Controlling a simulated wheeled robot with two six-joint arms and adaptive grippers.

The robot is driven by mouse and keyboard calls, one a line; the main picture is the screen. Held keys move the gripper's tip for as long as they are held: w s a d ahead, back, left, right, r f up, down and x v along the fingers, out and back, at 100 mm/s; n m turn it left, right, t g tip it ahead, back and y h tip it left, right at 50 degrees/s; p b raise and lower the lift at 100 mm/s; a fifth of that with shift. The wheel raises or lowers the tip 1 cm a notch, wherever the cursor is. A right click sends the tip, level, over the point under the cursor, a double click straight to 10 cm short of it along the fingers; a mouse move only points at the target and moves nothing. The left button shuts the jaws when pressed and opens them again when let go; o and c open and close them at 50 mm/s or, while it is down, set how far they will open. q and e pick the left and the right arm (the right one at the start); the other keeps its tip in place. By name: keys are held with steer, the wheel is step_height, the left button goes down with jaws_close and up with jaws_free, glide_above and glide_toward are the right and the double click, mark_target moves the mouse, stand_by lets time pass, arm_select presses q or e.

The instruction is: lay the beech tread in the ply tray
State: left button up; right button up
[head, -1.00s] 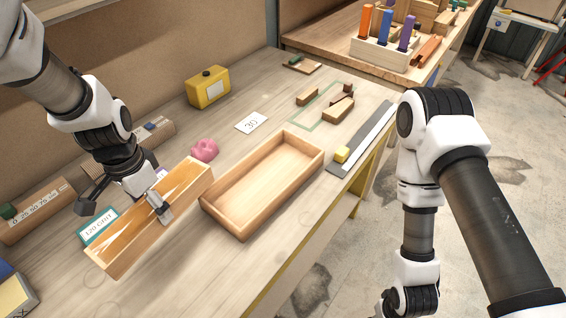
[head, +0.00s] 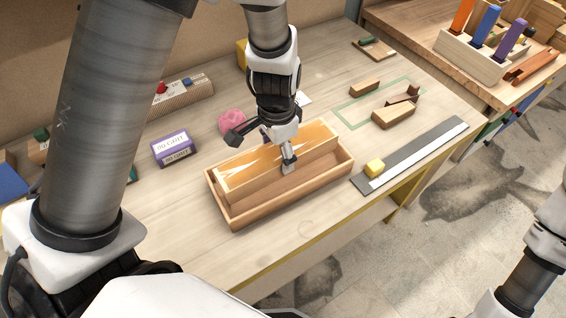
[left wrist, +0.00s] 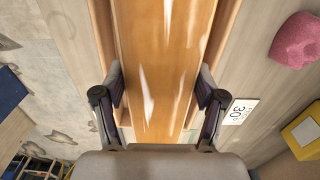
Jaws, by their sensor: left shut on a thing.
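The beech tread (head: 250,168) is a long wooden piece with a glossy orange-brown top and a pale side. My left gripper (head: 281,154) is shut across its width near the middle, with a finger on each long side. The ply tray (head: 300,190) is a shallow rectangular wooden box. The tread is lined up lengthwise within the tray's outline, its top above the rim. Its underside is hidden, so I cannot tell whether it touches the floor. In the left wrist view the tread (left wrist: 165,60) runs between both fingers. My right gripper is out of the head view.
A pink lump (head: 232,122) and a purple box (head: 173,148) lie left of the tray. Small wooden blocks (head: 394,116) lie behind. The bench front is clear.

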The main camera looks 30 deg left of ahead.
mark_target(280, 163)
arm_select(q)
steer(key=f, duration=0.4)
steer(key=shift+w+d, duration=0.15)
steer(key=shift+w, duration=0.05)
steer(key=shift+f, duration=0.35)
steer(key=o, duration=1.7)
steer(key=shift+o, duration=0.2)
steer(key=shift+s, duration=0.1)
step_height(280, 163, up, 12)
steer(key=shift+r, duration=0.15)
